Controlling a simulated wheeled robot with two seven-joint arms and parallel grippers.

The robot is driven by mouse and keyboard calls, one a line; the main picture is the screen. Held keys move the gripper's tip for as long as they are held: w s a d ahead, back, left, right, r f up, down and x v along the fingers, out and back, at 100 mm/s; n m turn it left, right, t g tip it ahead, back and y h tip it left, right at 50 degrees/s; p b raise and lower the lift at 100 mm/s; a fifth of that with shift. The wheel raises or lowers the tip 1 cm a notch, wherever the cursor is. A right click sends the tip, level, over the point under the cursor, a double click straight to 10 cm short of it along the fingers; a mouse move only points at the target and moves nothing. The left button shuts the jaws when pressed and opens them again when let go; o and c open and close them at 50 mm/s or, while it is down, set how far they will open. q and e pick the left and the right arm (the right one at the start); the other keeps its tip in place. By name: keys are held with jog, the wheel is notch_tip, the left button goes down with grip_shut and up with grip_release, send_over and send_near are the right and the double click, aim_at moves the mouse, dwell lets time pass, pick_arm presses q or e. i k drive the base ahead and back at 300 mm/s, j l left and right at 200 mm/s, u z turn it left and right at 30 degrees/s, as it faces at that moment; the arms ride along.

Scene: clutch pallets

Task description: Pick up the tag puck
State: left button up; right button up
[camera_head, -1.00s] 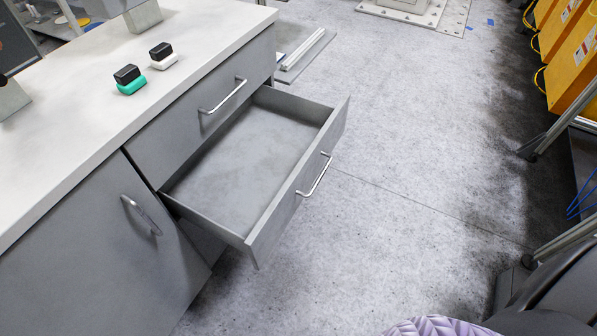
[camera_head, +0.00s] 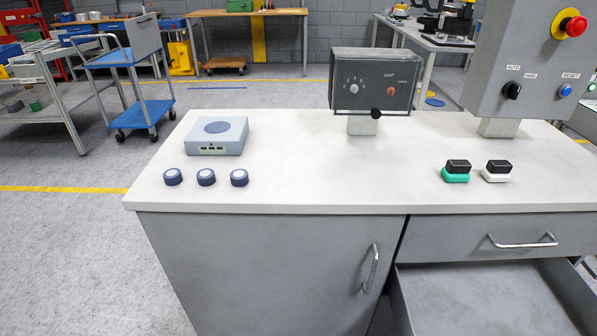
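Three small round dark-blue pucks with pale tops stand in a row on the left part of the white counter: a left puck (camera_head: 173,177), a middle puck (camera_head: 206,177) and a right puck (camera_head: 239,178). I cannot tell which of them is the tag puck. Behind them sits a grey-blue box (camera_head: 217,137) with a dark round pad on top and a green-marked front. Neither of my grippers is in view.
The counter (camera_head: 320,178) is clear in the middle. A green-based block (camera_head: 456,171) and a white-based block (camera_head: 497,171) stand right. Behind are a dark control panel (camera_head: 374,80) and a grey button box (camera_head: 535,65). A drawer (camera_head: 480,300) is open below.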

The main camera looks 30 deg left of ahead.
aim_at(239, 177)
jog(key=u, duration=1.3)
